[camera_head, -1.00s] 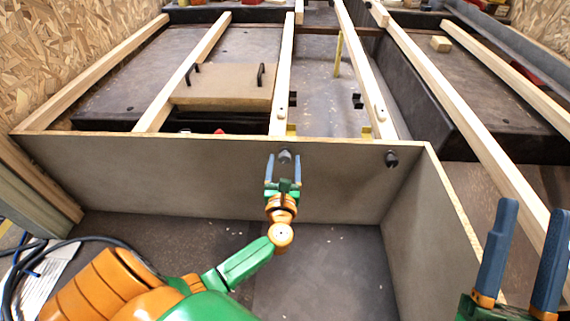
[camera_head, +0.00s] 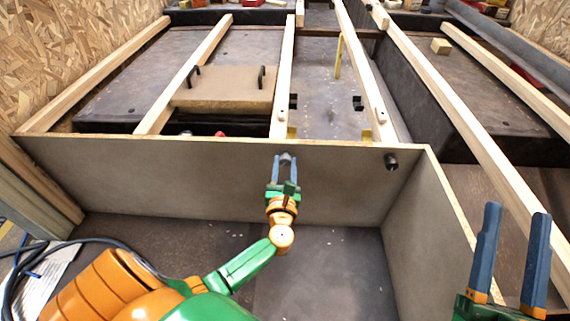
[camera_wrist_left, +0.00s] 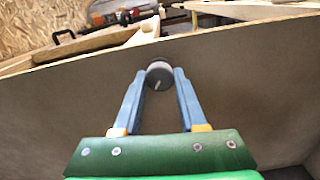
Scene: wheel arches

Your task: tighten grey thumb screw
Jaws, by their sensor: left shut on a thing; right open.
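The grey thumb screw (camera_head: 286,158) sits on the upright grey-brown panel (camera_head: 120,180), just below its top edge. My left gripper (camera_head: 285,160) is at the panel with its blue fingers shut on this screw. In the left wrist view the round grey screw head (camera_wrist_left: 159,75) is between the two fingertips (camera_wrist_left: 160,78), with a light mark on its face. A second, darker screw (camera_head: 391,161) sits on the same panel further right, with no gripper at it. My right gripper (camera_head: 512,225) is open and empty at the lower right.
Wooden beams (camera_head: 285,70) run away behind the panel. A brown board with two black handles (camera_head: 225,88) lies across them at left. A side panel (camera_head: 430,220) closes the right of the dark floor area. A cable (camera_head: 100,238) lies at left.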

